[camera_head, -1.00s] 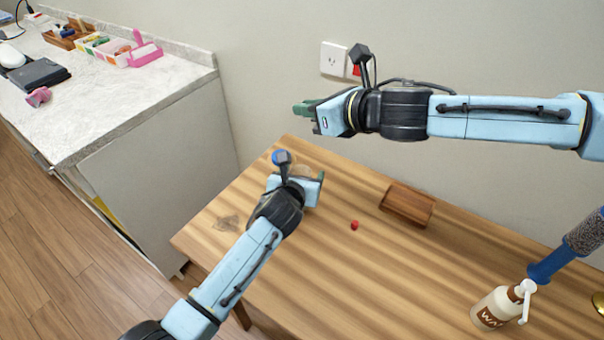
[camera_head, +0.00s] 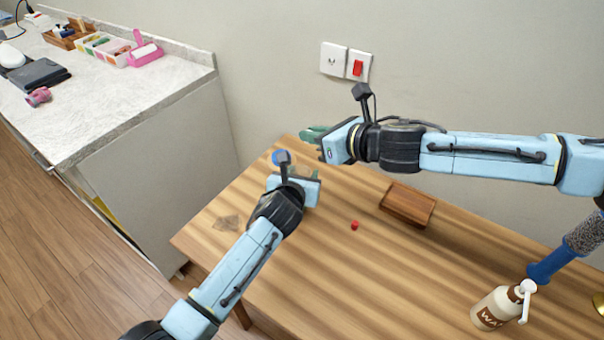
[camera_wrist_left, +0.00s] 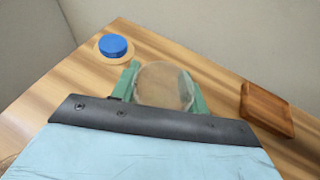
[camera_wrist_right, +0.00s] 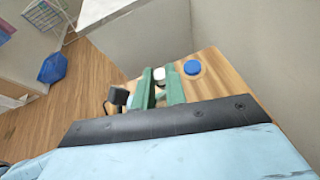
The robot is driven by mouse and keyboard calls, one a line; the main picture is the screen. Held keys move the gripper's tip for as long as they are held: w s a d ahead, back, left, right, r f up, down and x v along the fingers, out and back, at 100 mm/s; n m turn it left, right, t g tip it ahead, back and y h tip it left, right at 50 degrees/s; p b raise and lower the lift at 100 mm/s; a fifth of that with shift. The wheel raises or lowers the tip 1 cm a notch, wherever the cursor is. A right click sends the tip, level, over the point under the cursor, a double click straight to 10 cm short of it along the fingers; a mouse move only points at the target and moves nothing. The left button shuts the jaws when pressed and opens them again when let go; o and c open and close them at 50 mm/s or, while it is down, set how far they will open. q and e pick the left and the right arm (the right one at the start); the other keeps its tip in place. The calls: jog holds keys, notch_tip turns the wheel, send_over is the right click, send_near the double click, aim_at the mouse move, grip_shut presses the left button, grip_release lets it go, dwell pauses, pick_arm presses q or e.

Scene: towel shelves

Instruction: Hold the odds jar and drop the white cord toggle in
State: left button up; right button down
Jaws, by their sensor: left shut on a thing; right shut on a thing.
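The odds jar (camera_wrist_left: 162,85) is a clear round vessel between the green fingers of my left gripper (camera_wrist_left: 165,88) in the left wrist view. That gripper is shut on it, low over the table's far left part; in the head view the gripper (camera_head: 308,172) partly hides the jar. My right gripper (camera_wrist_right: 168,88) is shut on the small white cord toggle (camera_wrist_right: 159,73), which shows at its fingertips in the right wrist view. In the head view my right gripper (camera_head: 312,134) is higher than the left one and behind it. The toggle cannot be made out there.
A blue round lid or lidded pot (camera_wrist_left: 113,45) stands on the wooden table beyond the jar. A small red piece (camera_head: 355,225) and a brown wooden tray (camera_head: 408,205) lie to the right. A pump bottle (camera_head: 497,305) stands at the front right.

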jog(key=shift+f, duration=2.2)
jog(key=c, duration=1.4)
grip_release()
jog(key=shift+o, duration=0.2)
jog(key=shift+d, duration=0.1)
jog(key=v, duration=1.2)
